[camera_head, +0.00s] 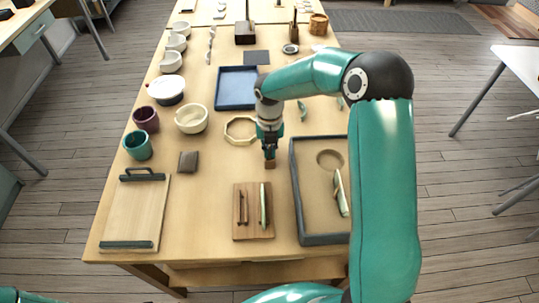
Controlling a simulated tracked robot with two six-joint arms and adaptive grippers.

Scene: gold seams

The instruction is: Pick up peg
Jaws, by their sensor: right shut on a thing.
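My right gripper (269,153) points down over the middle of the table, to the left of the grey-rimmed tray. It is shut on a small brown piece (270,164), which looks like the peg. The fingers hide its upper part, and I cannot tell whether its lower end touches the table. My left gripper is not in view.
A wooden board (240,231) with slim tools lies in front. The grey-rimmed tray (294,196) stands to the right and a handled board (138,205) to the left. A cream octagonal ring (228,133) lies close behind-left. Cups and bowls line the left edge.

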